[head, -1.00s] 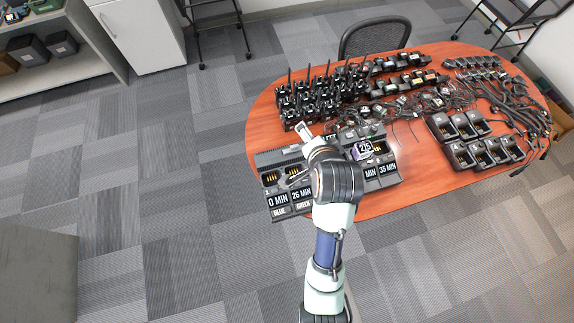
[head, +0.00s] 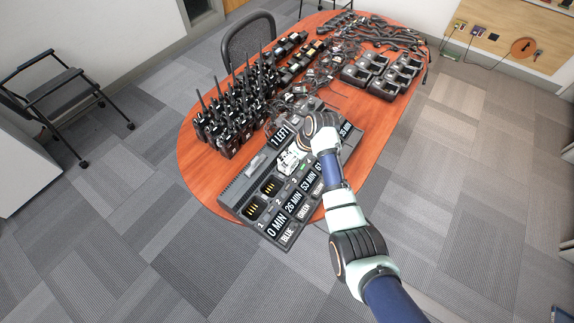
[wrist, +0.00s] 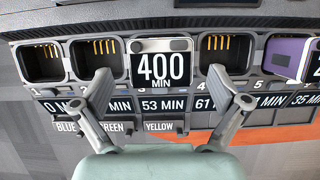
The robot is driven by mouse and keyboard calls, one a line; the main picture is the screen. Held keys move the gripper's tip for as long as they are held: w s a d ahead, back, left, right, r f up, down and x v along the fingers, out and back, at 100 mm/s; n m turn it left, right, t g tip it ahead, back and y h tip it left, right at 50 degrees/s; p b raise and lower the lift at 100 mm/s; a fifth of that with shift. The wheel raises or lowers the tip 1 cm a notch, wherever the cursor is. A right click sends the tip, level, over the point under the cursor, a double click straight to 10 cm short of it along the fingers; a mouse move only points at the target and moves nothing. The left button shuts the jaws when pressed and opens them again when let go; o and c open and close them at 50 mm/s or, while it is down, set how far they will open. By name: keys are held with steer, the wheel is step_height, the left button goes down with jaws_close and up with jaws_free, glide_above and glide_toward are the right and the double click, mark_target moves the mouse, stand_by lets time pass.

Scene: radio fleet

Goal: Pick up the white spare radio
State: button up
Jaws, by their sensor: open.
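A white-framed radio (wrist: 158,46) with a dark "400 MIN" face sits in the third bay of the black multi-bay charger (wrist: 270,22). In the head view a white shape, which looks like this radio (head: 289,160), shows in the charger (head: 236,189) beside my wrist. My gripper (wrist: 167,98) is open and empty in the wrist view. Its two fingers are on either side of the radio, nearer the camera, apart from it. The bays left of the radio and the one just right of it are empty. In the head view my wrist hides the fingertips.
A purple item (wrist: 289,58) sits in the fifth bay. Black radios with upright antennas (head: 228,125), cables and single chargers (head: 383,73) crowd the wooden table (head: 197,160). Floor in front is clear.

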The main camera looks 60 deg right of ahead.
steer(key=b+x, duration=0.2)
steer(key=x, duration=0.3)
steer(key=shift+w+d+r, duration=0.1)
steer(key=shift+w+r, duration=0.05)
steer(key=shift+r, duration=0.1)
steer(key=c, duration=1.5)
step_height(320, 180, up, 20)
steer(key=p, duration=0.5)
